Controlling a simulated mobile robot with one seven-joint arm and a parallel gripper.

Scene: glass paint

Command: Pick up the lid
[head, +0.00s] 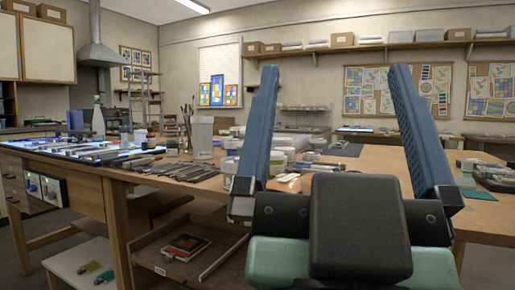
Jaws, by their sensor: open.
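My gripper (334,69) is in the foreground of the head view, raised in front of the worktable. Its two blue fingers stand wide apart, with nothing between them. I cannot pick out a loose lid with certainty. Small jars and tubs, some with pale tops, stand on the table behind the left finger, among them a white tub (230,164). A small pale flat item (289,178) lies on the table between the fingers in the picture, beyond the gripper; it is too small to identify. The gripper hides part of the tabletop.
The wooden worktable (385,160) carries a row of tools (178,171), a clear container (202,135) and a lit panel (75,149) at left. An open drawer (190,255) juts out below. Bare tabletop shows between the fingers. More items (490,175) lie at right.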

